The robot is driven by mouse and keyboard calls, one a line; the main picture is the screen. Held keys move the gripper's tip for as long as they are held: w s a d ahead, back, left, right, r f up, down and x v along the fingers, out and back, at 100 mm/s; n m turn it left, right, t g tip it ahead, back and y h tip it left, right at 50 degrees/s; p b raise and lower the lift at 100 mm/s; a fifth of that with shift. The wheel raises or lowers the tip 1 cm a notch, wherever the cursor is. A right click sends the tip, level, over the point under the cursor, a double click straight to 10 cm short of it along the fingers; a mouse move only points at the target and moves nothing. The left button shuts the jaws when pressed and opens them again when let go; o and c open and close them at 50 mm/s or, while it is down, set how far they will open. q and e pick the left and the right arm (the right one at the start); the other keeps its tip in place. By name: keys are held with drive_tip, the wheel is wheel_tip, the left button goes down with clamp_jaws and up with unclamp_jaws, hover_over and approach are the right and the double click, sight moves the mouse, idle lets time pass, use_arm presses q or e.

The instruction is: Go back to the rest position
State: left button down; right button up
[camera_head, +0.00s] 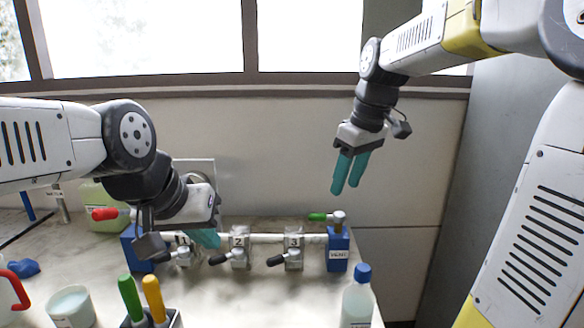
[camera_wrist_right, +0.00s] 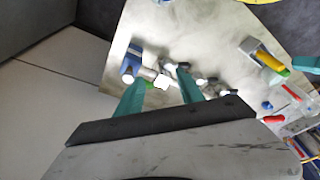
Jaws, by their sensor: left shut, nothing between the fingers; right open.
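My left gripper (camera_head: 206,238) is shut and empty, its teal fingers low at the left part of the valve manifold (camera_head: 262,238), by valve 1 (camera_head: 185,256). I cannot tell whether it touches the manifold. My right gripper (camera_head: 347,190) is open and empty, held in the air above the manifold's right end, fingers pointing down. In the right wrist view its two teal fingers (camera_wrist_right: 160,90) stand apart, with the blue manifold end block (camera_wrist_right: 131,62) far beyond them.
Valves 2 (camera_head: 239,252) and 3 (camera_head: 293,254) have black-tipped handles. The right blue block (camera_head: 338,252) carries a green handle (camera_head: 318,217). A blue-capped bottle (camera_head: 357,300), a white beaker (camera_head: 72,306) and a holder with green and orange handles (camera_head: 152,318) stand in front.

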drive_tip(key=s+d+f+m+t, duration=0.1)
drive_tip(key=s+f+m+t, duration=0.1)
drive_tip(key=s+m, duration=0.2)
drive_tip(key=s+d+f+m+t, duration=0.1)
drive_tip(key=s+f+m+t, duration=0.1)
drive_tip(key=s, duration=0.9)
drive_tip(key=shift+d+f+m, duration=0.15)
drive_tip(key=shift+f+m, duration=0.1)
drive_tip(key=shift+m, duration=0.65)
